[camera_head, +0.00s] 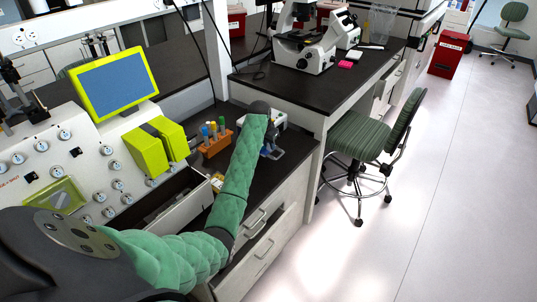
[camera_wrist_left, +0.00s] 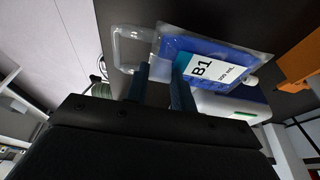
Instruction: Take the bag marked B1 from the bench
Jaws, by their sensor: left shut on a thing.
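The bag marked B1 (camera_wrist_left: 212,65) is a clear pouch with blue contents and a white label, seen in the left wrist view with a clear loop at its left end. My left gripper (camera_wrist_left: 161,72) is shut on the bag, its fingers at the edge near the label. In the head view the green-sleeved left arm reaches over the dark bench (camera_head: 262,183), and the left gripper (camera_head: 271,150) is small and partly hidden by the arm. I cannot tell whether the bag touches the bench. My right gripper is not in view.
An orange rack (camera_head: 216,143) with several capped tubes stands left of the left arm. A white box (camera_wrist_left: 232,106) with a green mark is close to the bag. The cell processor with its screen (camera_head: 113,84) is at the left. A green chair (camera_head: 358,138) stands right of the bench.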

